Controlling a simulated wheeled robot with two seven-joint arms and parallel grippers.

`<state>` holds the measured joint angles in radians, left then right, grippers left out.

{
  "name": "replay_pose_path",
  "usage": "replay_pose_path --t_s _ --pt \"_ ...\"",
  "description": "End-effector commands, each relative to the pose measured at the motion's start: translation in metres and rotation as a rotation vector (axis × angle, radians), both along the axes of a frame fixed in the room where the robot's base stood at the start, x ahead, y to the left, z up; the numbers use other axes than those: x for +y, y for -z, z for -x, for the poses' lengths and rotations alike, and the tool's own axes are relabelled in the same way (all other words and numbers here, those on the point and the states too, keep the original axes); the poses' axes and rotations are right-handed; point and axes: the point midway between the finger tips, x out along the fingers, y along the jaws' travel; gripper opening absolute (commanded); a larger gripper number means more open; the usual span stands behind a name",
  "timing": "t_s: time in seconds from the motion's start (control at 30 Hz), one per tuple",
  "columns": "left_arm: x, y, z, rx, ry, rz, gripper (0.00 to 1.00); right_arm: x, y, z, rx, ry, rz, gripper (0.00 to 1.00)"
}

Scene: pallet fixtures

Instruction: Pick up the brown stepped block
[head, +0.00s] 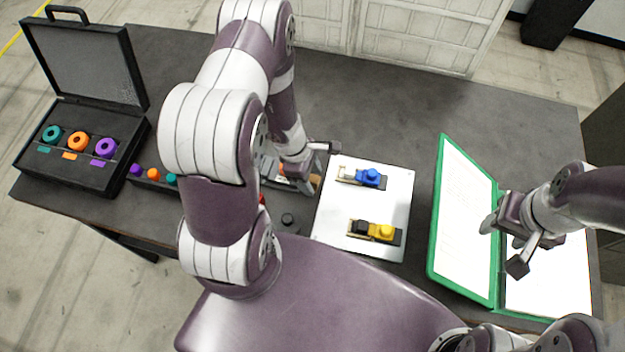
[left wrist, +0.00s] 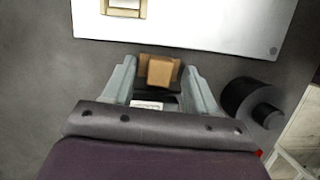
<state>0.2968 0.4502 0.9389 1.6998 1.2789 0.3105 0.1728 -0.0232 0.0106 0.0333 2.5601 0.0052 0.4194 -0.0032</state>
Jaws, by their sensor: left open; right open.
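The brown stepped block (left wrist: 160,72) lies between the two fingertips of my left gripper (left wrist: 158,82) in the left wrist view. The fingers stand apart on both sides of it, with a gap visible to each. In the head view my left gripper (head: 314,168) is just left of the white board, and only a small brown part of the block (head: 315,181) shows beside it. The rest is hidden by the gripper. My right gripper (head: 503,245) is open and empty above the green-framed case at the right.
A white board (head: 335,225) carries a blue-topped piece (head: 371,177) and a yellow-topped piece (head: 385,231). A dark cylinder piece (left wrist: 250,100) sits right of my left gripper in the wrist view. An open black case (head: 85,170) is far left. A green-framed case (head: 436,225) lies right.

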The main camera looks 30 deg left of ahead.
Motion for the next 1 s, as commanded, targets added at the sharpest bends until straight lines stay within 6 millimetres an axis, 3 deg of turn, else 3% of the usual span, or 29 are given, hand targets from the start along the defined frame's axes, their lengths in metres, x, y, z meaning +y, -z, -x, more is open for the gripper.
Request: replay_pose_path --t_s 0.17,0.3,0.33,0.77,1.0 --pt "0.0 0.0 0.0 0.0 0.001 0.0 0.54 0.0 0.0 0.0 0.0 0.0 0.0 0.54" --pt "0.0 0.0 0.0 0.0 0.001 0.0 0.09 0.0 0.0 0.0 0.0 0.0 0.0 0.54" --pt "0.0 0.0 0.0 0.0 0.001 0.0 0.01 0.0 0.0 0.0 0.0 0.0 0.0 0.54" --pt "0.0 -0.002 0.0 0.0 0.002 0.0 0.0 0.0 0.0 0.0 0.0 0.0 0.0 0.54" --pt "0.0 -0.033 -0.001 -0.003 0.002 0.001 0.0 0.0 -0.001 0.0 0.0 0.0 0.0 0.54"
